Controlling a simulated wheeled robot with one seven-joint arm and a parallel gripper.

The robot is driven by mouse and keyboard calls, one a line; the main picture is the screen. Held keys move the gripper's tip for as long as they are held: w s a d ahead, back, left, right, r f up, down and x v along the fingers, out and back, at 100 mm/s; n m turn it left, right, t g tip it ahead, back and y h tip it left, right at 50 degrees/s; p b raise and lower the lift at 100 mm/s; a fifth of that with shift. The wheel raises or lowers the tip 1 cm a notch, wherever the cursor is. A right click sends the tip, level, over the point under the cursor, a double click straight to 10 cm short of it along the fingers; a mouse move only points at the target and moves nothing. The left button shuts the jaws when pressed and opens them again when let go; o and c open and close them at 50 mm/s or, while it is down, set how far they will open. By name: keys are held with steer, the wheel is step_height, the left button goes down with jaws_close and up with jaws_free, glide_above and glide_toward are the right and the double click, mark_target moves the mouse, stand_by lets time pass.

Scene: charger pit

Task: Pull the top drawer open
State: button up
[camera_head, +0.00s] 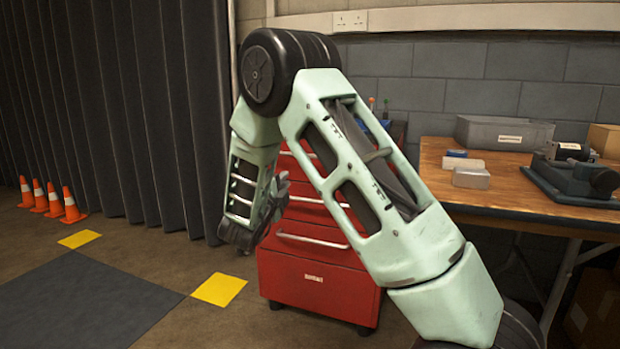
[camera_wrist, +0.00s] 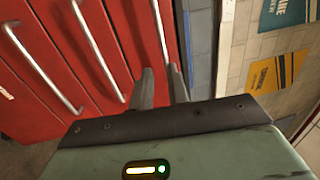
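The red drawer cabinet (camera_head: 318,280) stands behind my arm, which hides much of its front and top in the head view. The silver handle of the top drawer (camera_wrist: 158,22) shows in the wrist view, running down toward the gap between my fingertips. The drawers look shut. My gripper (camera_wrist: 160,72) is open, with two dark fingers apart and nothing held between them. Its tips are close to the near end of the top handle; I cannot tell whether they touch it. In the head view my gripper (camera_head: 280,190) is at the cabinet's front, partly hidden by my wrist.
Lower drawer handles (camera_wrist: 97,50) lie left of my fingers in the wrist view. A wooden workbench (camera_head: 540,200) with a grey bin (camera_head: 505,133) stands right of the cabinet. Orange cones (camera_head: 70,206) stand by the dark curtain. Floor left of the cabinet is clear.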

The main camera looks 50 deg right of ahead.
steer(key=shift+m+g+h, duration=0.3)
steer(key=shift+g+h, duration=0.1)
steer(key=b+x, duration=0.1)
steer(key=x, duration=0.5)
steer(key=b+x, duration=0.2)
steer(key=x, duration=0.4)
steer(key=b+x, duration=0.1)
steer(key=x, duration=0.5)
steer(key=shift+s+d+f, duration=0.1)
steer(key=shift+s+f, duration=0.15)
steer(key=shift+s, duration=0.1)
jaws_close()
